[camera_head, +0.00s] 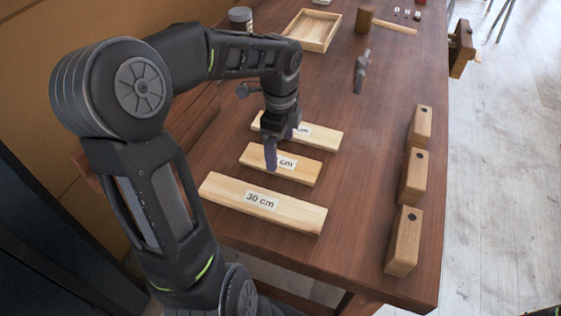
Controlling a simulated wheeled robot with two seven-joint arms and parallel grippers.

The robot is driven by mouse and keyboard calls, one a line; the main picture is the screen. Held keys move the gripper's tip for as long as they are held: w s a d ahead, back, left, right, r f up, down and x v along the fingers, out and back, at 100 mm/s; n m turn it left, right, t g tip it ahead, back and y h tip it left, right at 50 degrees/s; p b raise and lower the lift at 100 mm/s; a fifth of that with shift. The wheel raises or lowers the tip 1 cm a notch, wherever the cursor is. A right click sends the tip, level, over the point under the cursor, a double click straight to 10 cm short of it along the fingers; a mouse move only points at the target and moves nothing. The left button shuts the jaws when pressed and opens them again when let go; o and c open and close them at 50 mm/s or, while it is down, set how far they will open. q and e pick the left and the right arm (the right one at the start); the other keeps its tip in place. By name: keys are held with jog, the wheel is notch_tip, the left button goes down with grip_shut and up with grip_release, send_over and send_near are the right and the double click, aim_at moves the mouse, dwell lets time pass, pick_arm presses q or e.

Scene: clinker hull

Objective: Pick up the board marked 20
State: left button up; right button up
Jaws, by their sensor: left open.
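Three pale wooden boards lie side by side on the brown table. The nearest board (227,194) is marked "30 cm" and is the longest. The middle board (301,175) is shorter; its label shows "cm", and the number is hidden behind a finger. The far board (325,140) has a label mostly covered by my gripper, so its number cannot be read. My left gripper (280,147) points down, open, over the middle and far boards. One finger is at the middle board's label; I cannot tell whether it touches. No board looks lifted. My right gripper is not in view.
Several wooden blocks with dark holes stand along the table's right edge (412,178). A shallow wooden tray (333,40), a mallet (364,20), a grey tool (361,72) and a dark jar (240,19) are farther back. The table between boards and blocks is clear.

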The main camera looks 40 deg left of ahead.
aim_at(280, 161)
pick_arm(q)
notch_tip(280, 161, down, 4)
jog(key=shift+d+f+p, duration=0.1)
jog(key=shift+f+p, duration=0.05)
jog(key=shift+p, duration=0.15)
dwell(0.4)
jog(key=c, duration=1.6)
jog(key=shift+o, duration=0.2)
jog(key=shift+r, duration=0.2)
notch_tip(280, 161, up, 10)
jog(key=b, duration=0.1)
jog(key=shift+f, duration=0.15)
